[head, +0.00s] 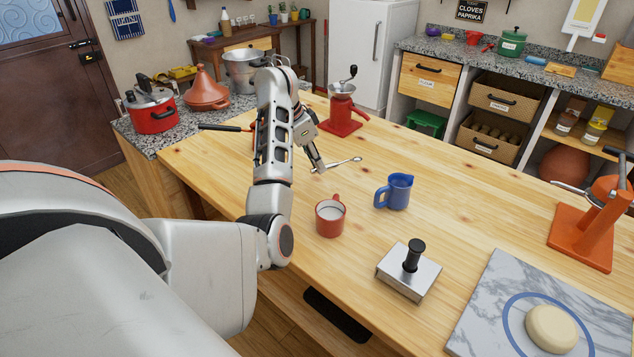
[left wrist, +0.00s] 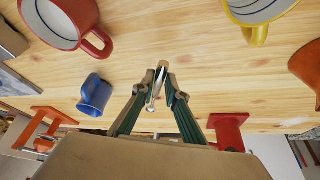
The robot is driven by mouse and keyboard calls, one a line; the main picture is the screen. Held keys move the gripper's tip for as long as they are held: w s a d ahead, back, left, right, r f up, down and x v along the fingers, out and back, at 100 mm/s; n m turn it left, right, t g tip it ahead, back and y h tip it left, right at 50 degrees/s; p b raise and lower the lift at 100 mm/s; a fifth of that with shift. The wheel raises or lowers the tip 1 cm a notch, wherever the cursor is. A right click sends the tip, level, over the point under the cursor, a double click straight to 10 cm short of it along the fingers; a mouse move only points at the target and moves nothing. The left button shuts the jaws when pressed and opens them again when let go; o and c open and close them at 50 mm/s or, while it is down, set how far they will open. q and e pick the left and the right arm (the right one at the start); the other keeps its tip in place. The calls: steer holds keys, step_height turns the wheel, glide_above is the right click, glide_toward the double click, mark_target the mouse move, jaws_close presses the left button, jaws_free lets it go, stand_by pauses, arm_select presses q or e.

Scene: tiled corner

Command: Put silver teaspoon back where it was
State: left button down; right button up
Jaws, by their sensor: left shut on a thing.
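The silver teaspoon (head: 345,163) is in the jaws of my left gripper (head: 318,163), above the wooden table, reaching out to the right in the head view. In the left wrist view the teaspoon (left wrist: 156,86) lies between the two fingertips (left wrist: 160,82), which are shut on it. The head view does not make clear how high the spoon is above the wood. My right gripper is not in view.
A red mug (head: 330,218) and a blue jug (head: 394,191) stand nearby. A red grinder (head: 341,120) is behind the gripper. A yellow mug (left wrist: 256,14) shows in the left wrist view. A metal box with a black knob (head: 408,272) and marble board (head: 480,318) are closer.

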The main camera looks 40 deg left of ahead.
mark_target(317, 189)
arm_select(q)
steer(key=shift+f, duration=0.8)
step_height(317, 189, down, 4)
steer(key=shift+f+b, duration=0.1)
steer(key=shift+b, duration=0.25)
steer(key=shift+f, duration=0.2)
steer(key=c, duration=2)
jaws_free()
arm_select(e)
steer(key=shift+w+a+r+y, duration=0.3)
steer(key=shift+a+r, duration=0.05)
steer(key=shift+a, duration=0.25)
arm_select(q)
steer(key=shift+r, duration=0.1)
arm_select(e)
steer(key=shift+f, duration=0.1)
arm_select(q)
steer(key=shift+r, duration=0.1)
